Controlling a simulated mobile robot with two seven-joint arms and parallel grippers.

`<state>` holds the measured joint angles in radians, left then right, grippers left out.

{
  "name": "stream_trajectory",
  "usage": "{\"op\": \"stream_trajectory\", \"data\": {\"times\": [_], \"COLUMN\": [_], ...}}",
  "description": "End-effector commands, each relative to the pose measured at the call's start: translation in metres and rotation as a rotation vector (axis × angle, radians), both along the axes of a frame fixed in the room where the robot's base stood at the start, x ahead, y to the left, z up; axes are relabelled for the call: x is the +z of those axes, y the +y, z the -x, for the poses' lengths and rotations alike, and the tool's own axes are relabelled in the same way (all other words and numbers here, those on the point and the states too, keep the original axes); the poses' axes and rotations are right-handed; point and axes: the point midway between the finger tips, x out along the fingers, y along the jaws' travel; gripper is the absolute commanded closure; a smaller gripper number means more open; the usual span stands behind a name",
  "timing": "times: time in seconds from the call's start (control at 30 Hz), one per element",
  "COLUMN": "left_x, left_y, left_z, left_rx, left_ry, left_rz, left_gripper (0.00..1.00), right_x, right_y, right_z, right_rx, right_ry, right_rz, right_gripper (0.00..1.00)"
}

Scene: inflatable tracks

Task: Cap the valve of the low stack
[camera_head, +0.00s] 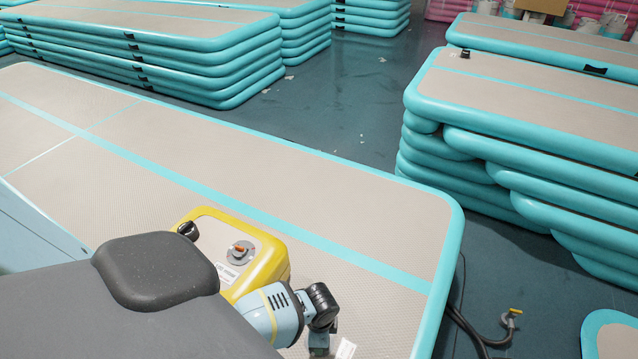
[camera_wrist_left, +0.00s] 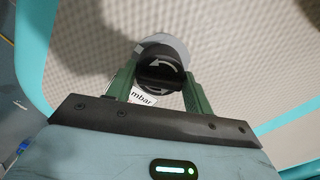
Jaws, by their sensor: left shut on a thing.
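The low stack is a long beige track (camera_head: 330,200) with turquoise edges, lying in front of me. My left gripper (camera_head: 319,347) is over its near right part, beside a white label (camera_head: 345,349). In the left wrist view, the green fingers of my left gripper (camera_wrist_left: 160,78) are shut on a black round cap (camera_wrist_left: 159,66) with a white curved arrow. A pale grey disc, likely the valve (camera_wrist_left: 175,43), shows just behind the cap. I cannot tell whether the cap touches it. A label reading "mbar" (camera_wrist_left: 143,98) lies partly hidden beneath. My right gripper is not in view.
A yellow and beige box (camera_head: 262,262) with an orange-marked knob sits on the track, close to my left wrist. Taller stacks stand at the right (camera_head: 540,100) and back left (camera_head: 150,45). A dark hose (camera_head: 470,330) lies on the floor at the right.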

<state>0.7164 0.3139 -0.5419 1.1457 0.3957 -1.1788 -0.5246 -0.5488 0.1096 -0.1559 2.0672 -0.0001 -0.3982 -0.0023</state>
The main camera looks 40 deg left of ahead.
Motion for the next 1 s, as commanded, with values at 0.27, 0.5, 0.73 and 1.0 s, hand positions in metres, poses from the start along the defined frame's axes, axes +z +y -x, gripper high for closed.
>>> {"op": "stream_trajectory", "data": {"times": [0.27,0.5,0.73,1.0], "left_x": [0.002,0.002,0.000,0.000], "left_y": [-0.001,-0.001,0.000,0.000], "left_z": [-0.001,-0.001,0.000,0.000], "left_rx": [0.166,0.367,0.454,0.459], "left_ry": [0.000,0.000,0.000,0.000], "left_rz": [0.001,0.002,0.000,0.000], "left_gripper": [0.70,0.70,0.70,0.70], "right_x": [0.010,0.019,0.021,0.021], "right_y": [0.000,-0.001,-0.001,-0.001], "right_z": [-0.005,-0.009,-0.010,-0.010], "right_rx": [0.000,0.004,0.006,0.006], "right_ry": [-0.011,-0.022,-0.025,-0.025], "right_rz": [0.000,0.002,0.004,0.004], "right_gripper": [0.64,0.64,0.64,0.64]}}
